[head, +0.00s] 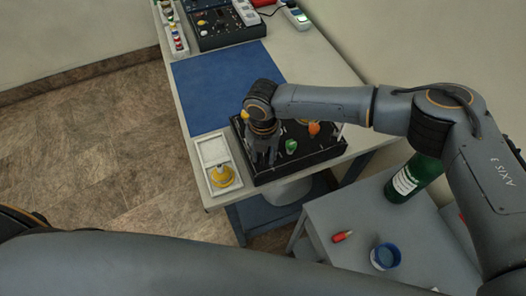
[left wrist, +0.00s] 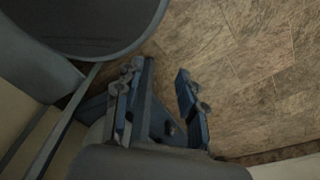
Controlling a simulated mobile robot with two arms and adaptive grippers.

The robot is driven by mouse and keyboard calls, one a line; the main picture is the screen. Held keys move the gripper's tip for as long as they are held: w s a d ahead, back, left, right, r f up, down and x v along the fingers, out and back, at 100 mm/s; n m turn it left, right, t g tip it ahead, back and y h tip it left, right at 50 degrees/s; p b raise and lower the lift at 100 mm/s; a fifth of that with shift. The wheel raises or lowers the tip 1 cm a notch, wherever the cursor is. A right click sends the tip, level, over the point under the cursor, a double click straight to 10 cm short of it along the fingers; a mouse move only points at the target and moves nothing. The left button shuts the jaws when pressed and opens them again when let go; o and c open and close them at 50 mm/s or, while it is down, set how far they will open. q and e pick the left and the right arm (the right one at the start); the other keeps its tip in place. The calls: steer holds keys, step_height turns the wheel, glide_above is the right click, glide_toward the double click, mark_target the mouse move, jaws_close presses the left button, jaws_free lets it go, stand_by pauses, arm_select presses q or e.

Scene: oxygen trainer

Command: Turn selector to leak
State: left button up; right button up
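A black trainer panel (head: 306,157) sits on the near end of the bench. It carries a green knob (head: 291,146), an orange knob (head: 314,129) and a yellow part (head: 244,115) near its far left corner. I cannot tell which control is the selector; my right arm hides part of the panel. My right gripper (head: 263,157) points down over the panel's left side, left of the green knob. Whether it touches anything or is open is unclear. My left gripper (left wrist: 163,100) hangs over the floor in the left wrist view, fingers apart and empty.
A white tray (head: 211,146) with a yellow round part (head: 222,176) lies left of the panel. A blue mat (head: 215,85) lies behind it. A grey side table (head: 335,213) holds a green bottle (head: 409,180), a red part (head: 342,237) and a blue cup (head: 385,257).

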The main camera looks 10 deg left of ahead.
jaws_close()
arm_select(q)
steer(key=shift+s, duration=0.7)
